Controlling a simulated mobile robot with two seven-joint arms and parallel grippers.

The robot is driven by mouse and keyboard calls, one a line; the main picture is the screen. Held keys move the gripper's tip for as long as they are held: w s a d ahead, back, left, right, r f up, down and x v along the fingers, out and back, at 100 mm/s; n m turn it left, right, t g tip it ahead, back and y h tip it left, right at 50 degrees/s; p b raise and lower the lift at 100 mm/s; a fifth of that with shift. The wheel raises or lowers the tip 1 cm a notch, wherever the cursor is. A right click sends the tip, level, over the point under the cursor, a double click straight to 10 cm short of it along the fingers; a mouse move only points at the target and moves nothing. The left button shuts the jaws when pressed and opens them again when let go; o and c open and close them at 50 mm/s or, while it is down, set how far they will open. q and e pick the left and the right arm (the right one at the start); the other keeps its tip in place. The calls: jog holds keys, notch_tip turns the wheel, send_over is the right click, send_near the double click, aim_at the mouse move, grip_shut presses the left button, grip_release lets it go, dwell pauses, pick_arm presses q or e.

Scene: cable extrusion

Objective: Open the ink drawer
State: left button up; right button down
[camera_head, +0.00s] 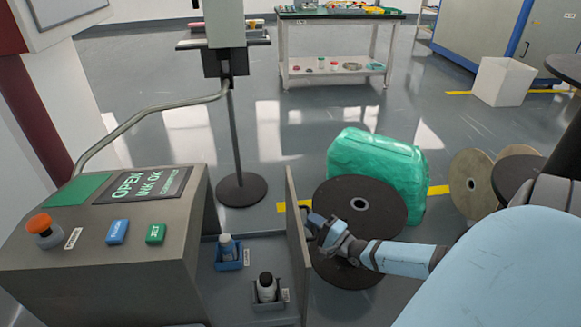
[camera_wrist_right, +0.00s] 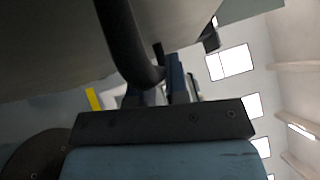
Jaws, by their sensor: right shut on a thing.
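The ink drawer (camera_head: 298,240) stands pulled out from the right side of the grey machine (camera_head: 110,250). My right gripper (camera_head: 314,224) is at the outer face of the front panel, shut on the drawer's handle, which is mostly hidden in the head view. In the right wrist view the dark curved handle (camera_wrist_right: 128,45) runs to the fingers (camera_wrist_right: 170,80). My left gripper is not in view.
The machine top has a screen (camera_head: 142,185), an orange knob (camera_head: 40,224), a blue button (camera_head: 118,231) and a green button (camera_head: 156,233). A dark reel (camera_head: 375,195) and a green wrapped bundle (camera_head: 378,160) stand close behind my right gripper. A pole stand (camera_head: 241,190) is behind the drawer.

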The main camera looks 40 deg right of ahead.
jog(key=s+d, duration=0.2)
jog(key=d, duration=0.1)
jog(key=shift+s, duration=0.1)
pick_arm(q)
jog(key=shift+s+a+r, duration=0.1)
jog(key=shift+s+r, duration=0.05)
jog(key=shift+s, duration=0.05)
pick_arm(e)
jog(key=shift+s+d, duration=0.3)
jog(key=shift+d, duration=0.05)
jog(key=c, duration=1.2)
grip_release()
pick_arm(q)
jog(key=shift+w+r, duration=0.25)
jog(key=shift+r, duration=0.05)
pick_arm(e)
jog(key=shift+o, duration=0.4)
jog(key=shift+s, duration=0.1)
